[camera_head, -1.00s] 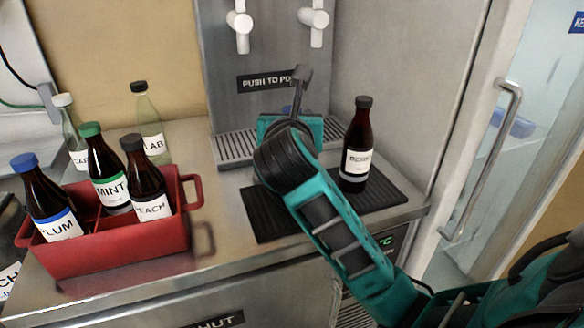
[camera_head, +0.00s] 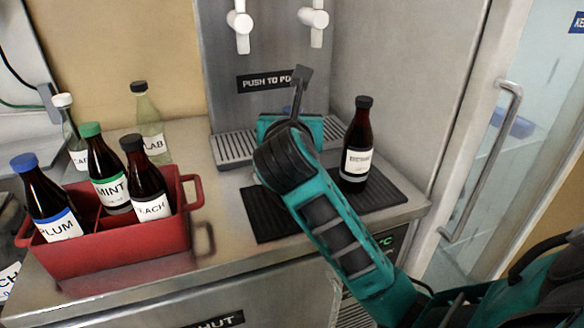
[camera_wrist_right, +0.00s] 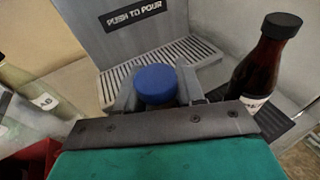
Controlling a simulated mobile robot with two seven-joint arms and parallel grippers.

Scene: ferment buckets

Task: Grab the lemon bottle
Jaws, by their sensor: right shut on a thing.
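My right gripper (camera_wrist_right: 155,95) is shut around a blue-capped bottle (camera_wrist_right: 155,84), just below the cap, in the right wrist view. Its body and label are hidden, so I cannot read whether it is the lemon bottle. In the head view my right arm and gripper (camera_head: 288,130) hide this bottle in front of the dispenser. No label reading lemon shows in any view. My left gripper is not in view.
A dark bottle with a black cap (camera_head: 357,140) stands on the black mat (camera_head: 385,190), close right of my gripper. A red crate (camera_head: 110,250) at left holds plum, mint and peach bottles. Two clear bottles, one labelled LAB (camera_head: 150,130), stand behind it. A drip grille (camera_head: 232,150) lies behind my gripper.

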